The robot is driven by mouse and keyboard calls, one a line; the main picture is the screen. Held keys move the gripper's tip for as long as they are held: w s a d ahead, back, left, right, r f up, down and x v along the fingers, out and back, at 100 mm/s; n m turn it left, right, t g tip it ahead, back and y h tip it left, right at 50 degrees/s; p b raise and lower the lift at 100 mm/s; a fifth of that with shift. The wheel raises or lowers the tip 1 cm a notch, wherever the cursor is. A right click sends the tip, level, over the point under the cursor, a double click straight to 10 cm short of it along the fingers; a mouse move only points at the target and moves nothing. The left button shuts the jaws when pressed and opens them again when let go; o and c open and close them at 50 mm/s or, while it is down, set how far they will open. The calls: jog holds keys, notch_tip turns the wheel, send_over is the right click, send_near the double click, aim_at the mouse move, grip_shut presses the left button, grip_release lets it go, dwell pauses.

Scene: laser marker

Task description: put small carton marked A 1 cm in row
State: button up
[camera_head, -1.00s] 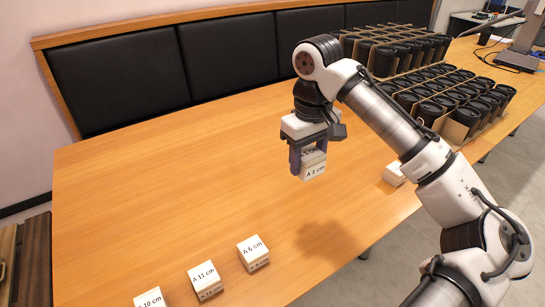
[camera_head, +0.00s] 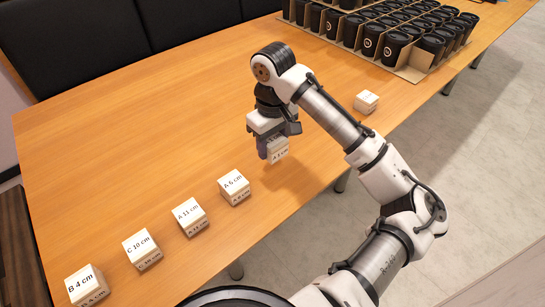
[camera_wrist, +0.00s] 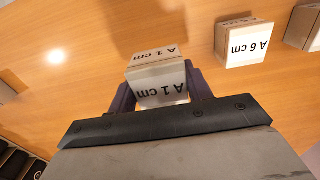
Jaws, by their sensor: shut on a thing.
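The small white carton marked A 1 cm (camera_head: 279,150) is between the fingers of my gripper (camera_head: 268,150), which is shut on it. In the wrist view the carton (camera_wrist: 158,84) shows its label on two faces, with a finger on each side. Whether it touches the table is hard to tell. A row of cartons stands to the left in the head view: A 6 cm (camera_head: 234,187), A 11 cm (camera_head: 190,217), C 10 cm (camera_head: 142,249) and B 4 cm (camera_head: 87,286). My gripper is just beyond the A 6 cm end of this row.
Another white carton (camera_head: 366,102) stands alone near the table's right edge, its label unreadable. Black cups in cardboard trays (camera_head: 412,72) fill the far end. The wooden table (camera_head: 130,130) is clear behind the row. Dark seat backs line its far side.

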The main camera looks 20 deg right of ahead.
aim_at(273, 139)
jog(key=shift+f, duration=2.9)
jog(key=shift+f, duration=0.1)
jog(key=o, duration=1)
notch_tip(273, 139, up, 12)
jog(key=shift+r+p, duration=0.15)
jog(key=shift+p, duration=0.15)
